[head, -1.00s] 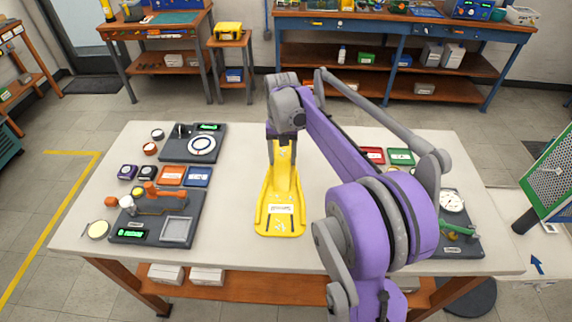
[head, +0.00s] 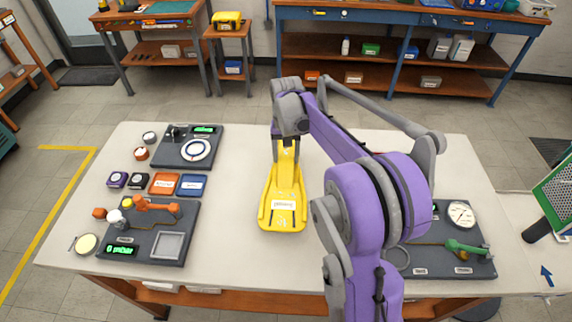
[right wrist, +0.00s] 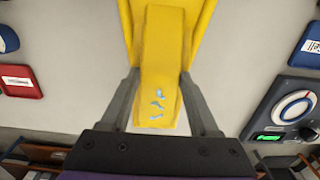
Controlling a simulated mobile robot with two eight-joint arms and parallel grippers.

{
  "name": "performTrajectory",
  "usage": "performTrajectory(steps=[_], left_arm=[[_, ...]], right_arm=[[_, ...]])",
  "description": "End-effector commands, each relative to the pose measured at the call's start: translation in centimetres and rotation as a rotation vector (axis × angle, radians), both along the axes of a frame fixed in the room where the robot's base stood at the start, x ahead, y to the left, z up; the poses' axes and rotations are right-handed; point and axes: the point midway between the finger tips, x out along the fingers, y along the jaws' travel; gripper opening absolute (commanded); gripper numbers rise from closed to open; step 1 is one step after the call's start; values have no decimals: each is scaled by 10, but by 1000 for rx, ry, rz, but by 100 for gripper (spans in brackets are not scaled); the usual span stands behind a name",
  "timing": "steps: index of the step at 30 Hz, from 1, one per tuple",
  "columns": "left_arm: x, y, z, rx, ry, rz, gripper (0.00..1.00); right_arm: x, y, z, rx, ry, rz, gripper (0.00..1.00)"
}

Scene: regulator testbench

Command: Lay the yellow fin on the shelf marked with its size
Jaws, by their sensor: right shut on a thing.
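The yellow fin (head: 283,190) is a long yellow piece with a white label near its front end. It shows over the middle of the pale tabletop in the head view. My right gripper (head: 286,138) is shut on its narrow far end. In the right wrist view the two grey fingers (right wrist: 160,103) lie on either side of the yellow piece, which has blue marks on it. I cannot tell whether the fin touches the table. The label is too small to read, and I see no legible size mark on any shelf. My left gripper is not in view.
The table (head: 240,260) has dark test panels at left and right, including one with a gauge (head: 461,214). Orange (head: 164,183) and blue (head: 193,186) trays lie left of the fin. Shelved benches (head: 390,65) stand behind, across open floor.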

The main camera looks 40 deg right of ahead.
Motion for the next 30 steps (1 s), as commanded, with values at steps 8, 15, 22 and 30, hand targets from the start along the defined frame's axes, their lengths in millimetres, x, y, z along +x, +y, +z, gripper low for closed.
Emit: performTrajectory(steps=[8,15,22,30], left_arm=[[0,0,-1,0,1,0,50],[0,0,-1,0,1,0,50],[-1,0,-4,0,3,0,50],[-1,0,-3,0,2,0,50]], right_arm=[[0,0,-34,0,0,0,0],[0,0,-36,0,0,0,0],[0,0,-39,0,0,0,74],[0,0,-38,0,0,0,92]])
